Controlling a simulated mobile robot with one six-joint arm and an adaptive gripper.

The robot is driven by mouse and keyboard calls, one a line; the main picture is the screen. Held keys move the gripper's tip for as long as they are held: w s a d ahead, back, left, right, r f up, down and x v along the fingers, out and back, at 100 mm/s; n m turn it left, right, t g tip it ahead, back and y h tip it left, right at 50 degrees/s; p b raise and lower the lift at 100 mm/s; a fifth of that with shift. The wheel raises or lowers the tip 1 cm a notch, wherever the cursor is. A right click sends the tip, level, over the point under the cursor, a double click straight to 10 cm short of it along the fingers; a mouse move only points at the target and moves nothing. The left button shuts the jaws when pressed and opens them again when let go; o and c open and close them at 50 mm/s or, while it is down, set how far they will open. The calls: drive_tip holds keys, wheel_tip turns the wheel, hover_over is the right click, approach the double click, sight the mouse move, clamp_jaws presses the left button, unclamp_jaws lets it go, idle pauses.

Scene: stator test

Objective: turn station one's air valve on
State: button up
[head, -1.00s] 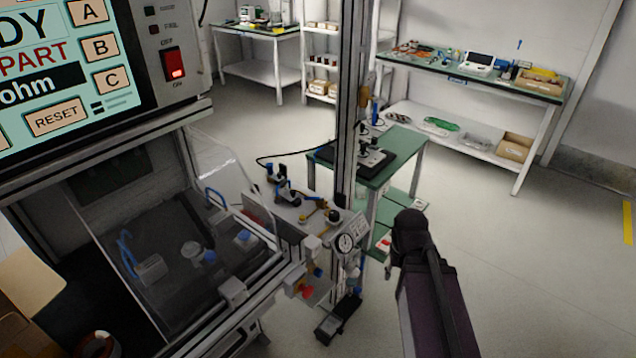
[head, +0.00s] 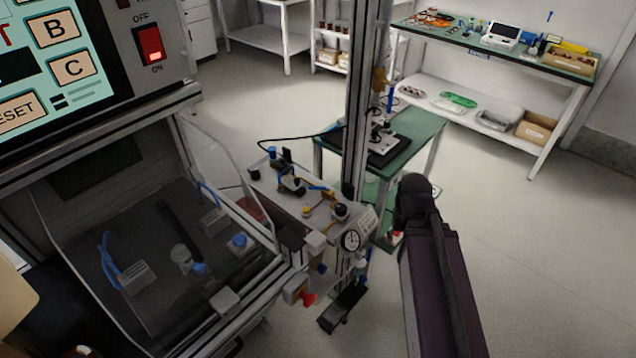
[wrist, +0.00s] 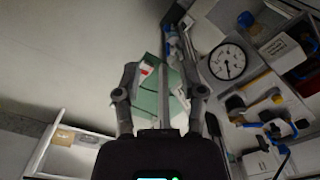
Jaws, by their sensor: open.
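A panel at station one's frame carries a round pressure gauge (head: 351,240), and the gauge also shows in the wrist view (wrist: 228,62). Below and left of it in the head view is a red handle-like part (head: 307,299) on the air fittings. I cannot tell for sure which fitting is the air valve or how it is set. My gripper (wrist: 161,82) is open and empty in the wrist view. The gauge is to the right of its fingers, and nothing touches them. My arm hides part of the floor in the head view; the gripper does not show there.
The clear-sided enclosure (head: 150,235) stands left, under a screen with a lit red switch (head: 150,44). An upright metal post (head: 362,100) rises beside the gauge. A green table (head: 420,130) stands behind it. The floor (head: 545,260) at right is clear.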

drive_tip(key=shift+a, duration=0.2)
wheel_tip(320, 180, up, 7)
drive_tip(key=n+t+p, duration=0.2)
drive_tip(key=n+p, duration=0.5)
drive_tip(key=n, duration=1.2)
hover_over(315, 187)
drive_tip(key=s, duration=0.3)
drive_tip(key=shift+w+r+m, duration=0.15)
drive_tip(key=shift+m, duration=0.15)
drive_tip(key=w+f+b, duration=0.1)
drive_tip(key=f+b, duration=0.8)
drive_tip(key=w+f+b, duration=0.1)
drive_tip(key=f+b, duration=0.3)
drive_tip(key=shift+w+f+b, duration=0.3)
drive_tip(key=shift+w+b, duration=0.05)
drive_tip(key=shift+c, duration=0.2)
